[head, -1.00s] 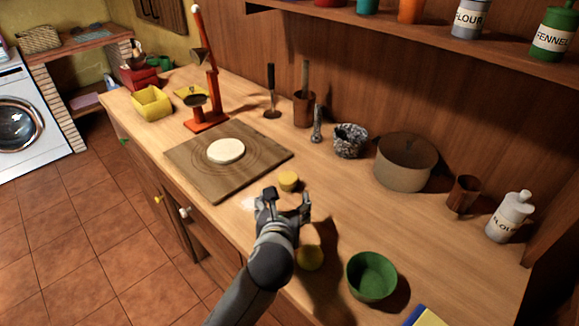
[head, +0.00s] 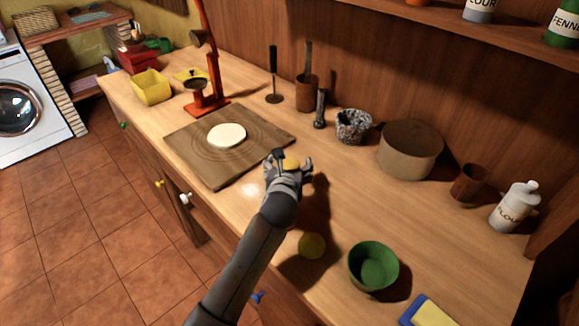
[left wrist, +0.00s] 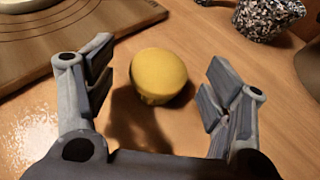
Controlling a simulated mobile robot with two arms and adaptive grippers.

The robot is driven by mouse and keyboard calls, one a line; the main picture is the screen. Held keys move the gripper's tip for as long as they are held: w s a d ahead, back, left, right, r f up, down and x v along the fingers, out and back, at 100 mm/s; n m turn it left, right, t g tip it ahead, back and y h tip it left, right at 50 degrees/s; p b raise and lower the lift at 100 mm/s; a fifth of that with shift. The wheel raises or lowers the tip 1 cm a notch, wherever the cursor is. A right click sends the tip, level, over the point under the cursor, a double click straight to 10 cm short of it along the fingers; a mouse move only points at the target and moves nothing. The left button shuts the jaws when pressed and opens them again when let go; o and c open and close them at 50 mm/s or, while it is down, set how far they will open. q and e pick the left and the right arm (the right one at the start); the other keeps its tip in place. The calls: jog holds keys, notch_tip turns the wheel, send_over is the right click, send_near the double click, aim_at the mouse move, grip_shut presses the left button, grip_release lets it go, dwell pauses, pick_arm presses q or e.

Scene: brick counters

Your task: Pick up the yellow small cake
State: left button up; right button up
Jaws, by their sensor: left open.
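The yellow small cake (head: 291,162) sits on the wooden counter just right of the cutting board in the head view. In the left wrist view the small cake (left wrist: 158,76) is round and yellow, with a gap to the finger on each side. My left gripper (head: 289,167) is open, with its fingers on either side of the cake; the left wrist view shows both fingers (left wrist: 158,90) apart and nothing held. A second yellow round thing (head: 312,245) lies on the counter nearer the front, beside my left forearm. My right gripper is not in view.
A cutting board (head: 190,160) with pale round dough (head: 227,135) lies left of the gripper. A green bowl (head: 373,267), a pot (head: 409,149) and a speckled bowl (head: 353,126) stand to the right. The counter between the gripper and the pot is clear.

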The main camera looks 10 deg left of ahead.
pick_arm(q)
jog(key=shift+w+f, duration=0.2)
jog(key=shift+w, duration=0.3)
jog(key=c, duration=1.1)
